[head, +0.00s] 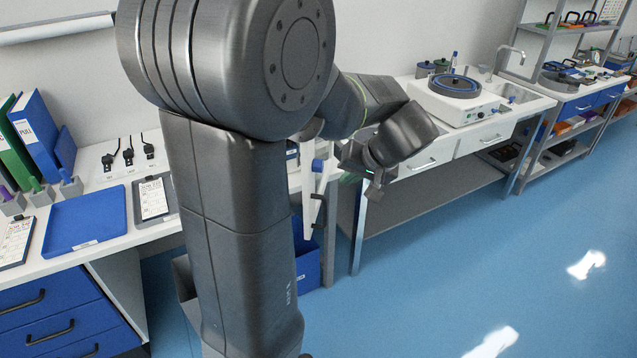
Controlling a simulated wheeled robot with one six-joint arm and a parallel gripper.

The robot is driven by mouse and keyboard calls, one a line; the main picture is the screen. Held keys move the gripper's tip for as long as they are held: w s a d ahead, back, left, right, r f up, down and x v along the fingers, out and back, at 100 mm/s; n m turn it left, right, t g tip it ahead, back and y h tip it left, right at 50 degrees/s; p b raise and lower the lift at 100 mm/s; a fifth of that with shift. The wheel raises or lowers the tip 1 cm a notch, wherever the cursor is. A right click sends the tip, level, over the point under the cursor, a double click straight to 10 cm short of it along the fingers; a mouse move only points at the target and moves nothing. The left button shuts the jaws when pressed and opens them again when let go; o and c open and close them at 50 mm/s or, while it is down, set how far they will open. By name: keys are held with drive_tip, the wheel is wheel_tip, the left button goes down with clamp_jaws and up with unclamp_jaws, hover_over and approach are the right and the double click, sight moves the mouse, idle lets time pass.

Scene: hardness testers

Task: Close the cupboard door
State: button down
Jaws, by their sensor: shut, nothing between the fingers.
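The cupboard door (310,222) is a narrow white panel with a dark handle, just right of my arm in the head view. It appears to stand open, jutting out from the bench front. My arm hides much of it and of the cupboard behind. My gripper (375,191) is shut and empty, to the right of the door's edge and pointing downward. It looks close to the door, but I cannot tell whether they touch.
A white bench with a blue tray (88,222), binders (35,135) and blue drawers (65,325) stands at left. A blue bin (306,262) sits below the door. At right, a sink bench (470,135) has a grey lower shelf. The blue floor (450,270) in front is clear.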

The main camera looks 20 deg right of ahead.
sight(310, 193)
drive_tip(key=shift+w+a+f+p, duration=0.4)
drive_tip(key=shift+w+a+f, duration=0.35)
drive_tip(key=shift+w+f, duration=0.3)
drive_tip(key=shift+w+a+f+p, duration=0.4)
drive_tip(key=shift+w+a+f, duration=0.45)
drive_tip(key=shift+w, duration=0.25)
drive_tip(key=shift+w+a+f+p, duration=0.4)
drive_tip(key=shift+w+a+f, duration=0.3)
drive_tip(key=shift+w+f, duration=0.4)
